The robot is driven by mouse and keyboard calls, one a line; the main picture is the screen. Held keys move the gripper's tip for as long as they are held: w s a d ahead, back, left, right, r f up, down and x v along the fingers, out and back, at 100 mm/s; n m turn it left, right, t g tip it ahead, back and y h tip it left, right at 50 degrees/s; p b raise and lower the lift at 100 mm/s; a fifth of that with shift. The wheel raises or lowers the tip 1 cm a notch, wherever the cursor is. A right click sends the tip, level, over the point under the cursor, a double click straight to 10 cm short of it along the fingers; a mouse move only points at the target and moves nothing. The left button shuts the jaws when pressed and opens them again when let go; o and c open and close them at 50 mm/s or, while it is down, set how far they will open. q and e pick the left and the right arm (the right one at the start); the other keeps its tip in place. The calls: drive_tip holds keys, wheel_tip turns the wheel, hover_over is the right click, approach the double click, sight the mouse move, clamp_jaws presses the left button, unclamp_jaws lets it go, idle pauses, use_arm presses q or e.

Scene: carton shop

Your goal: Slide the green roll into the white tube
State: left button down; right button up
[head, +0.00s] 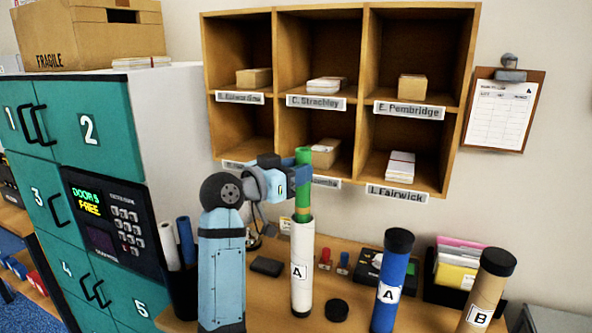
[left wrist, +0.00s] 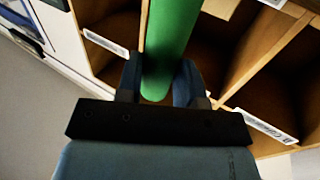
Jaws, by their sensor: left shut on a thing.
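The green roll (head: 303,207) is upright, held in my left gripper (head: 301,180) above the white tube (head: 302,262). The gripper is shut on its upper part. In the left wrist view the green roll (left wrist: 171,45) stands between the two fingers (left wrist: 160,88). The white tube stands upright on the table, open at the top, with a label "A". The roll's lower end meets the tube's mouth in the head view; I cannot tell how far inside it is. A black cap (head: 337,309) lies on the table beside the tube. My right gripper is not in view.
A capped blue tube (head: 390,285) and a capped brown tube (head: 487,290) stand to the right. Wooden pigeonholes (head: 367,100) hang behind the gripper. Teal lockers (head: 85,125) are at left. A dark holder with rolls (head: 180,285) stands left of my arm.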

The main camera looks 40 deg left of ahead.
use_arm(q)
drive_tip(key=c, duration=0.7)
unclamp_jaws()
drive_tip(key=shift+p+v, duration=0.85)
drive_tip(key=shift+v, duration=6.1)
